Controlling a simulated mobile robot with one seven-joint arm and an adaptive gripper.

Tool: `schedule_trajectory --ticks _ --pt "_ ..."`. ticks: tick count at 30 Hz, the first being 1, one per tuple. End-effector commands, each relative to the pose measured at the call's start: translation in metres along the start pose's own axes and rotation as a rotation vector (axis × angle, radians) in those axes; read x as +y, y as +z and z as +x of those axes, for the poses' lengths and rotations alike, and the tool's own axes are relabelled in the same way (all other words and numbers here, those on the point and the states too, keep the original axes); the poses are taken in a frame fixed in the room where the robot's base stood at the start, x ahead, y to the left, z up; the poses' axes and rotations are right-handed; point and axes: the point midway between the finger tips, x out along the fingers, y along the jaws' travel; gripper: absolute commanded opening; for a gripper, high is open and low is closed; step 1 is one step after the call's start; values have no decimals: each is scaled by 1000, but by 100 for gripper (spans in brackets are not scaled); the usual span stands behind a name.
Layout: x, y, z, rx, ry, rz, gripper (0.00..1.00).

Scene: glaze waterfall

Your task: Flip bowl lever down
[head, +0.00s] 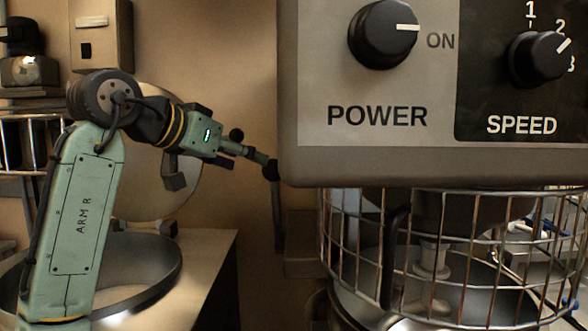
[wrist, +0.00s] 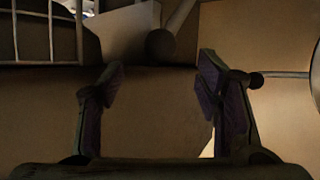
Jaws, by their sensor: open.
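The mixer (head: 300,160) fills the right of the head view, with a wire guard (head: 345,235) below its housing. A dark upright bar (head: 277,215) beside the mixer appears to be the bowl lever. My gripper (head: 258,157) is close to its upper end, by the housing's left edge; contact cannot be told. In the wrist view my gripper (wrist: 158,82) is open and nothing shows between its fingers. A dark rod with a rounded end (wrist: 161,45), possibly the lever, lies just beyond the fingertips, roughly centred between them.
The housing carries a power knob (head: 383,33) at ON and a speed knob (head: 538,53). A large round basin (head: 150,275) on a counter (head: 205,265) stands at the left, partly behind my arm. A second knobbed rod (wrist: 280,75) is right of the fingers in the wrist view.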

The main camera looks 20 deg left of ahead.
Motion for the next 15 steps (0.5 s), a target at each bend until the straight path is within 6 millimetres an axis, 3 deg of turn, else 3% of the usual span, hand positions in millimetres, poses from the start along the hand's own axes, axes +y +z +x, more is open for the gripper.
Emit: schedule_trajectory --ticks 15 --pt "1 -2 87 1 2 -1 59"
